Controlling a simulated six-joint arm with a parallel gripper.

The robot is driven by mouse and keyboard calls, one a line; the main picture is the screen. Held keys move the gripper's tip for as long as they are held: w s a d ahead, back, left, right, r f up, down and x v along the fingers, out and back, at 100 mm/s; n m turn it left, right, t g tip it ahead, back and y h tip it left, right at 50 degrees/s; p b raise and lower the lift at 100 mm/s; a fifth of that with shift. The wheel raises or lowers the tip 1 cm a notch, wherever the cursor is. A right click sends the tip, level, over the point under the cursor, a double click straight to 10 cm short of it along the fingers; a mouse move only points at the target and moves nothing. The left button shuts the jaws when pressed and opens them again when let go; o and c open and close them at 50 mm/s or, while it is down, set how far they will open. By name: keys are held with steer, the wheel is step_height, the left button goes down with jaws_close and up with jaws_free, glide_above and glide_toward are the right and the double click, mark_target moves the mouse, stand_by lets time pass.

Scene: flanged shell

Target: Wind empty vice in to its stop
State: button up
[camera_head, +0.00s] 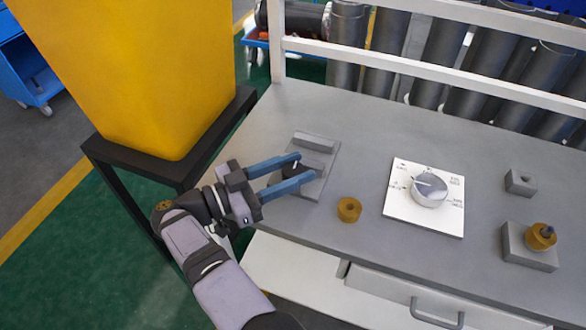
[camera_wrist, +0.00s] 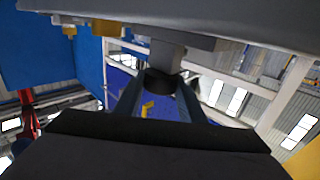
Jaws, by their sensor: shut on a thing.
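The vice (camera_head: 315,141) is a low grey fixture on a grey base plate on the bench, left of the dial panel. A grey upright jaw stands at its far side, with a second block in front of it partly hidden by my fingers. No workpiece can be made out between the jaws. My gripper (camera_head: 304,167) reaches in from the left, its two blue fingers on either side of a dark knob. In the wrist view my gripper (camera_wrist: 160,84) is shut on the dark round knob (camera_wrist: 160,79), which sits at the end of a grey block.
A white panel with a round dial (camera_head: 430,190) lies right of the vice. A brass ring (camera_head: 349,209) stands near the front edge. A grey block with a brass part (camera_head: 541,237) and a small holed block (camera_head: 520,181) are at the right. A yellow bin (camera_head: 150,80) stands left.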

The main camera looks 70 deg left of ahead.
mark_target(294, 169)
steer(key=shift+r, duration=0.15)
steer(key=o, duration=1)
steer(key=shift+o, duration=0.2)
step_height(294, 169, up, 10)
steer(key=shift+w, duration=0.1)
